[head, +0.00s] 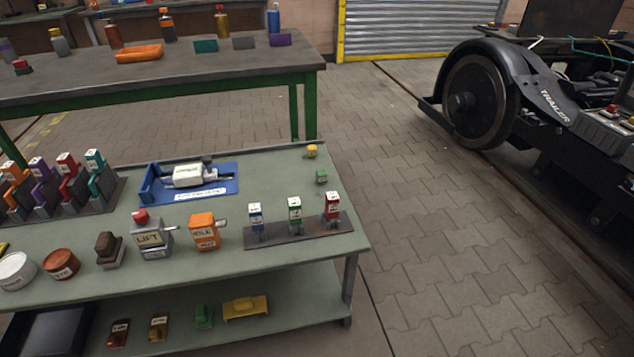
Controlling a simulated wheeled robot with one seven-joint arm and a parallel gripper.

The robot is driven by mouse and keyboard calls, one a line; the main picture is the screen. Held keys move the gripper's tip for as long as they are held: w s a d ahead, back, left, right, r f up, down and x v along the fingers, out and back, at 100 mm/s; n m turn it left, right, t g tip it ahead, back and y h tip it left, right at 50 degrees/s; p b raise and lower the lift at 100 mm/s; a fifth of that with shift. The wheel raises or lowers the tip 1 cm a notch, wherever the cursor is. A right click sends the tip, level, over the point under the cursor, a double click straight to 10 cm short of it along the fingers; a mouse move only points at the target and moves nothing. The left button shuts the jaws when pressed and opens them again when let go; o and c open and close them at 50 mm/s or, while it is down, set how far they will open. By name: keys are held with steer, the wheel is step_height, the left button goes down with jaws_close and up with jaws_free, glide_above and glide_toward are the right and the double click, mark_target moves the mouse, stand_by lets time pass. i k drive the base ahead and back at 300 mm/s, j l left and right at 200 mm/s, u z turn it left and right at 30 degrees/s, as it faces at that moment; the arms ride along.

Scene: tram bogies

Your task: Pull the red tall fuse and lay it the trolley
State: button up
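My gripper is not in view. The grey-green trolley-like table (300,262) with a lower shelf stands in front of me. On its right side, a dark rack (297,235) holds a blue, a green and a red block; the red block (333,205) is at the right end. A second rack (105,192) at the left edge holds tall orange, purple, red and teal pieces, with the red piece (68,165) among them. Small red parts (612,108) sit on the dark bogie at the right edge. I cannot tell which red thing is the tall fuse.
An orange block (204,232), a grey LIFT box (151,236) and a blue tray (220,190) stand on the table. A green-legged workbench (230,70) is behind. The black bogie (540,95) with its wheel is at right. Paved floor (440,230) between is clear.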

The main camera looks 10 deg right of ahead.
mark_target(612, 109)
steer(key=z, duration=1.6)
